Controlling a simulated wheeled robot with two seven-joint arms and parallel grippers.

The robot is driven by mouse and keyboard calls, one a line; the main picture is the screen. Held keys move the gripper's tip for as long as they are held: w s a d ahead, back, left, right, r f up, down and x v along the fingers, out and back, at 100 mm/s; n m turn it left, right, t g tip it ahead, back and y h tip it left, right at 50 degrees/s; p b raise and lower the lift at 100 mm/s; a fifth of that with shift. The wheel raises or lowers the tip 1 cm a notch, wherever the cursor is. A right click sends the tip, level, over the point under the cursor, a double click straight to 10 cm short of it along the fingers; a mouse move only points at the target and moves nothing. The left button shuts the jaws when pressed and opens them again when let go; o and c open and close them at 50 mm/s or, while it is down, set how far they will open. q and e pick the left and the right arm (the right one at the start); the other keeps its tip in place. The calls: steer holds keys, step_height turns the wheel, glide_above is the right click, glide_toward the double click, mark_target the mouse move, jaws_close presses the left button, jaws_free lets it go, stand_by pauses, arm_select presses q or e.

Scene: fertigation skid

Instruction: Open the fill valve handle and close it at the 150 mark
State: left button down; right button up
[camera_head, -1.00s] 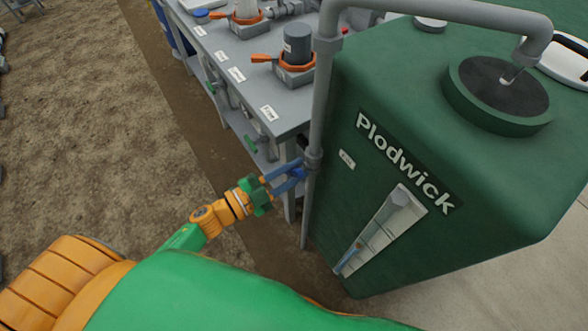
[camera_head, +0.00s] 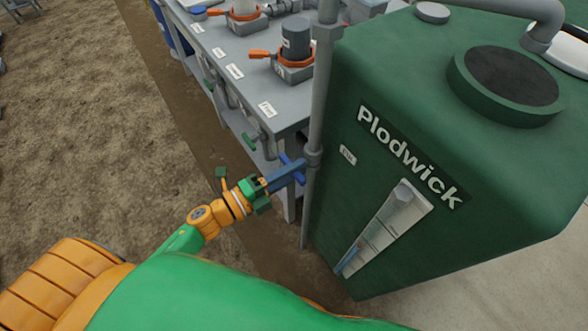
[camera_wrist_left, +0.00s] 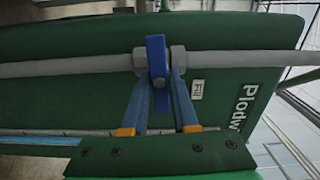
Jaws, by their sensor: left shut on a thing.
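The fill valve handle (camera_wrist_left: 156,58) is a blue bar on the grey pipe, set crosswise to it in the left wrist view. It also shows in the head view (camera_head: 299,176), partly hidden by my fingers. My left gripper (camera_head: 292,172) is shut on it; its blue-grey fingers close in on the handle in the wrist view (camera_wrist_left: 160,82). The green tank (camera_head: 400,110) carries a pale sight gauge (camera_head: 392,225) with blue low in its lower end; its marks are too small to read. My right gripper is not in view.
A grey bench (camera_head: 235,95) with orange-handled fittings stands behind on the left. Bare soil (camera_head: 90,130) lies open at the left.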

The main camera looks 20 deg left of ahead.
arm_select(q)
steer(key=shift+m, duration=0.5)
steer(key=c, duration=0.8)
jaws_free()
steer(key=shift+o, duration=0.2)
steer(key=b+v, duration=0.1)
steer(key=v, duration=0.6)
